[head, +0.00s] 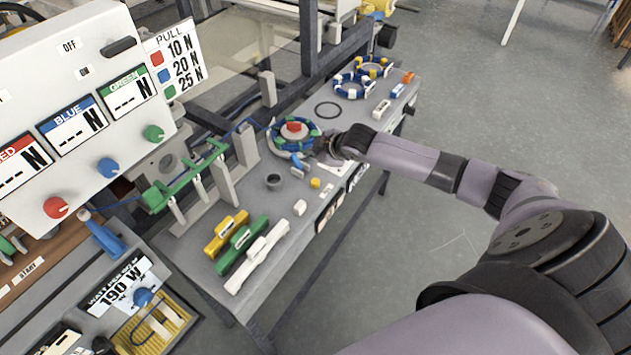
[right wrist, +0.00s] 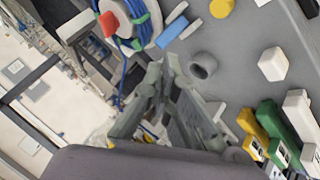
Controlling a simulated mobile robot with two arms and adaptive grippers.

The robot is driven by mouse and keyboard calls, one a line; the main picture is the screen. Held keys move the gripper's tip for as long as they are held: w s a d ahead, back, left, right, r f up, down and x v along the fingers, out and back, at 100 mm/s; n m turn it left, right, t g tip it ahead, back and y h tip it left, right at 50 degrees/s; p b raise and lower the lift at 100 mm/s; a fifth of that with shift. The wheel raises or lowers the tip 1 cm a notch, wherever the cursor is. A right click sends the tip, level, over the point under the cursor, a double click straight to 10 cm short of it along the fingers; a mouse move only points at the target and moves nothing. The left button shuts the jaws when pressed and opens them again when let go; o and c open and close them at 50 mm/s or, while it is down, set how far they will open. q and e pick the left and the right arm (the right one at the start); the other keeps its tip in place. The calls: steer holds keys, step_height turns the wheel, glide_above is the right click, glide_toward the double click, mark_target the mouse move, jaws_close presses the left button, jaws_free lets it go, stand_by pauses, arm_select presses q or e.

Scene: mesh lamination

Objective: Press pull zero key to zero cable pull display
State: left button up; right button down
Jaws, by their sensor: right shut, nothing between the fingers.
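A white panel (head: 97,65) at the left of the head view carries red, blue and green displays; the blue display (head: 72,125) and green display (head: 130,90) show dashes and "N". A red knob (head: 56,207), blue knob (head: 108,167) and green knob (head: 153,132) sit below them. I cannot make out a key marked pull zero. My right gripper (head: 326,152) is shut and empty over the bench, beside a spool of blue and green cable (head: 280,140). Its fingers (right wrist: 170,85) also show in the right wrist view. My left gripper is not in view.
The grey bench (head: 205,255) holds yellow, green and white blocks (head: 243,235), a dark cup (head: 273,181) and a black ring (head: 328,110). More cable coils (head: 362,78) lie at its far end. Floor at the right is clear.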

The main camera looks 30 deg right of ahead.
steer(key=b, duration=0.6)
glide_above(314, 183)
step_height(314, 183, down, 6)
steer(key=shift+f, duration=0.25)
step_height(314, 183, down, 2)
steer(key=shift+f+b, duration=0.1)
steer(key=shift+b, duration=0.6)
steer(key=shift+f, duration=0.1)
stand_by(0.4)
steer(key=shift+f, duration=0.35)
steer(key=shift+f+b, duration=0.3)
steer(key=shift+f, duration=0.3)
stand_by(0.5)
steer(key=shift+r, duration=0.15)
steer(key=shift+r+p, duration=0.85)
steer(key=shift+p, duration=0.2)
